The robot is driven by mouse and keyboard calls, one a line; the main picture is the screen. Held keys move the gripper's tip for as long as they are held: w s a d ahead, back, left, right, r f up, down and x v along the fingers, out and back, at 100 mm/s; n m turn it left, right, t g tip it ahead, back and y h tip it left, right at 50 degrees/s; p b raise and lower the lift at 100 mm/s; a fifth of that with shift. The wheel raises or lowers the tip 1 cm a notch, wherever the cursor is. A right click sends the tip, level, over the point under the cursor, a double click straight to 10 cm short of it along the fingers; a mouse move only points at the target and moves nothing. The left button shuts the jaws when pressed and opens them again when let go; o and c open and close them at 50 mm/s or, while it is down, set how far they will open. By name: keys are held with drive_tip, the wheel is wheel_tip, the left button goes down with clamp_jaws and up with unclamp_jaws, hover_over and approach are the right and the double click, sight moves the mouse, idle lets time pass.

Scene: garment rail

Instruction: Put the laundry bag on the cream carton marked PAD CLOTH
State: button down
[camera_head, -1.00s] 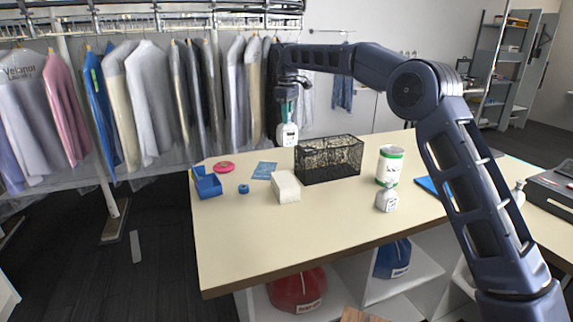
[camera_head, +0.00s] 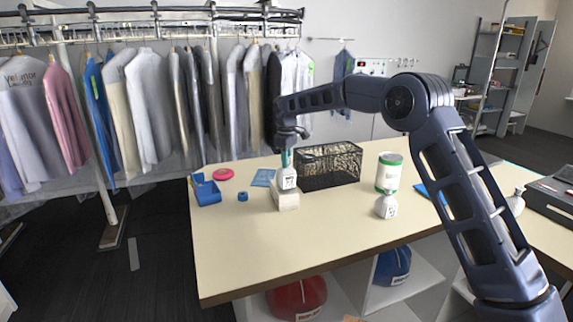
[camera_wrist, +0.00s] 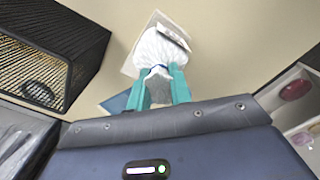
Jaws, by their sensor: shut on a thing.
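The laundry bag (camera_head: 287,181) is a small white bag with a dark-printed label. My gripper (camera_head: 287,158) is shut on its top and holds it upright over the cream carton (camera_head: 287,202). In the head view the bag's lower end overlaps the carton's top; I cannot tell whether they touch. The carton's marking is not readable. In the wrist view the teal fingers (camera_wrist: 160,88) close on the neck of the white bag (camera_wrist: 155,52), and the carton (camera_wrist: 131,63) shows partly behind it.
A black mesh basket (camera_head: 330,168) stands just right of the carton. A green-and-white can (camera_head: 389,172) and a second small white bag (camera_head: 386,205) stand further right. A blue tray (camera_head: 206,192), blue tape roll (camera_head: 243,197) and pink disc (camera_head: 223,174) lie left. The front table area is clear.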

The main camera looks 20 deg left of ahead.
drive_tip(key=shift+f, duration=0.75)
drive_tip(key=shift+f, duration=0.15)
drive_tip(key=c, duration=1.3)
unclamp_jaws()
wheel_tip(320, 180, up, 12)
drive_tip(key=shift+f, duration=0.1)
drive_tip(key=shift+r, duration=0.25)
